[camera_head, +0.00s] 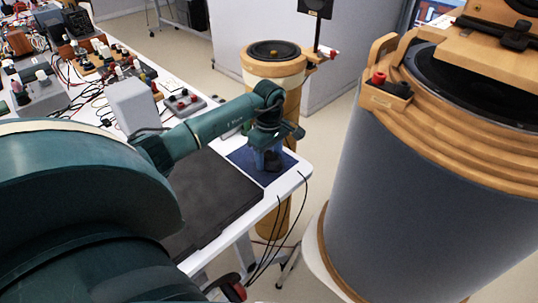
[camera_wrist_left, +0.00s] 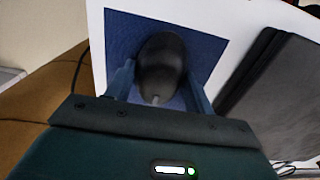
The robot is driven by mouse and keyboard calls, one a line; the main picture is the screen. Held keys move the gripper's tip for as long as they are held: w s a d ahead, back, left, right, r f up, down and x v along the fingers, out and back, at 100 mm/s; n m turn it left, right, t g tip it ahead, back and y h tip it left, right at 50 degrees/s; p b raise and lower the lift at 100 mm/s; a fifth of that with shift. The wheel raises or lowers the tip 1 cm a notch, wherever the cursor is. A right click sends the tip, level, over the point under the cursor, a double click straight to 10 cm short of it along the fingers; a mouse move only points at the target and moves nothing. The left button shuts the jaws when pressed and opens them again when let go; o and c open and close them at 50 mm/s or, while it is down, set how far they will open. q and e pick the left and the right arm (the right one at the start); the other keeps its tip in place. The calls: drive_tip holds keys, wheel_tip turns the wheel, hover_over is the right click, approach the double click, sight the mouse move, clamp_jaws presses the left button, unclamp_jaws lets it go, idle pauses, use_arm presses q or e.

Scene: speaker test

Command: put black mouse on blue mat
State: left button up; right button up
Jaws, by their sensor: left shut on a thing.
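The black mouse (camera_wrist_left: 161,62) shows between the two fingers of my left gripper (camera_wrist_left: 158,90) in the left wrist view. The gripper is shut on it. The mouse is over the blue mat (camera_wrist_left: 120,35); I cannot tell whether it touches the mat. In the head view, my left gripper (camera_head: 267,160) points down at the blue mat (camera_head: 284,162) near the table's right corner. The mouse there is a small dark shape, mostly hidden by the gripper. My right gripper is not in view.
A dark flat pad (camera_head: 215,190) lies left of the blue mat on the white table (camera_head: 290,184). Electronics and cables crowd the table's far left. A wooden speaker cylinder (camera_head: 274,66) stands behind the table corner. A large grey and wooden cylinder (camera_head: 420,170) stands at right.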

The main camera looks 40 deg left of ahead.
sight(269, 155)
use_arm(q)
drive_tip(key=shift+f, duration=0.1)
drive_tip(key=o, duration=1)
wheel_tip(269, 155, up, 12)
drive_tip(key=shift+r, duration=0.15)
idle(0.3)
